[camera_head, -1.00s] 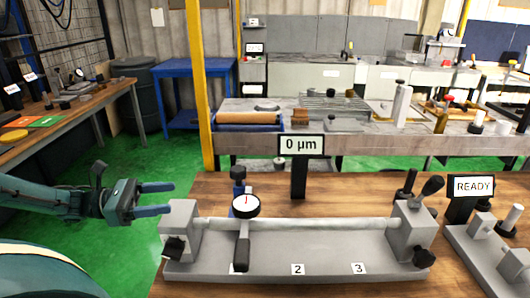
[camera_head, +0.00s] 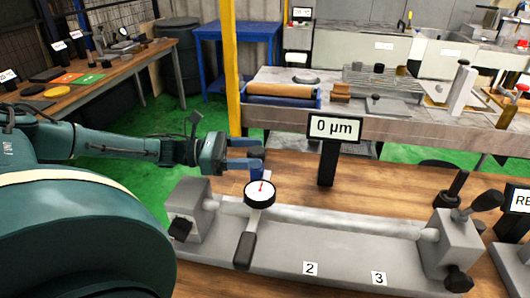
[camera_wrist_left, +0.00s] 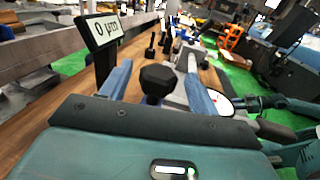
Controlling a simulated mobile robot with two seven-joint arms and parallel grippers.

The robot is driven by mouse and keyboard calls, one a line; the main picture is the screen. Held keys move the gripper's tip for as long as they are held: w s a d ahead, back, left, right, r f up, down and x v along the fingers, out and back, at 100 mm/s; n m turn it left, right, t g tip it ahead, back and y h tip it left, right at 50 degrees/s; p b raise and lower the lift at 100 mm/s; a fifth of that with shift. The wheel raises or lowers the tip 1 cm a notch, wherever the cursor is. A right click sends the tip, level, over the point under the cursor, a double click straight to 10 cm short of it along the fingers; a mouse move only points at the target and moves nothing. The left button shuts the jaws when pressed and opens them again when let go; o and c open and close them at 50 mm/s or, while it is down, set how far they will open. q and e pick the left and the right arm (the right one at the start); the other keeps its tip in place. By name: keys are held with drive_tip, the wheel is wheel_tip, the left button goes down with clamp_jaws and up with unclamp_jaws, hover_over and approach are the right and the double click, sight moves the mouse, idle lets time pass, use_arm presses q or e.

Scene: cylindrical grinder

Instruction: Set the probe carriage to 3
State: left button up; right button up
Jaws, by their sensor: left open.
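The probe carriage carries a round white dial (camera_head: 260,192) with a red needle, a dark arm (camera_head: 245,249) hanging in front and a blue post (camera_head: 257,173) behind. It sits near the left end of the grey bench (camera_head: 330,257), left of the marks 2 (camera_head: 310,268) and 3 (camera_head: 378,278). My left gripper (camera_head: 246,154) is open just behind the dial. In the left wrist view, a black knob (camera_wrist_left: 157,80) shows between its two blue fingers, with a gap on each side; the dial (camera_wrist_left: 222,102) is beside the right finger. My right gripper is not seen.
A display (camera_head: 335,128) reading 0 µm stands behind the bench. The bench's left block (camera_head: 190,205) and right block (camera_head: 452,240) bound the long rod (camera_head: 330,218). A yellow post (camera_head: 230,70) rises farther back. The wooden table behind the rod is mostly clear.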

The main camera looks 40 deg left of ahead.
sight(265, 150)
use_arm(q)
drive_tip(key=x, duration=0.2)
drive_tip(key=shift+w+d+r, duration=0.1)
drive_tip(key=shift+w+d, duration=0.45)
drive_tip(key=shift+d, duration=0.05)
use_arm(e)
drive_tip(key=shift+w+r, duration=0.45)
use_arm(q)
drive_tip(key=shift+c, duration=0.4)
